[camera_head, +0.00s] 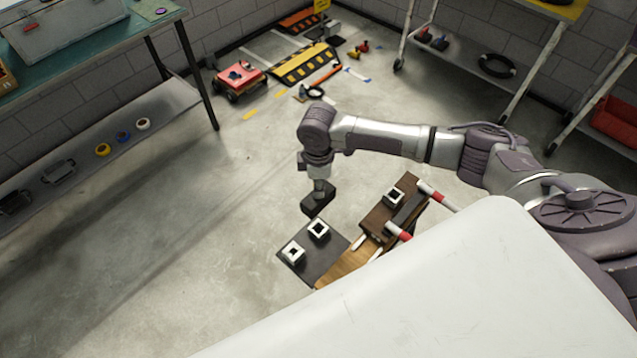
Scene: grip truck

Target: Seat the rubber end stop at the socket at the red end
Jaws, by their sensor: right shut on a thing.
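My right gripper (319,186) points down and is shut on the rubber end stop (317,202), a black block held in the air beside the truck. The truck lies low in front of me. Its dark plate (308,262) carries two white-rimmed square sockets, one at the left (292,254) and one nearer the end stop (318,230). A third socket (394,196) is on the brown board at the other end, by the red-and-white handles (398,232). The end stop is apart from all three sockets. My left gripper is not in view.
A workbench (90,50) with a lower shelf (90,140) stands at the left. A red cart (238,80) and striped ramp (305,64) lie at the back. Shelving racks (470,85) stand at the right. The floor left of the truck is clear. My white body hides the truck's near side.

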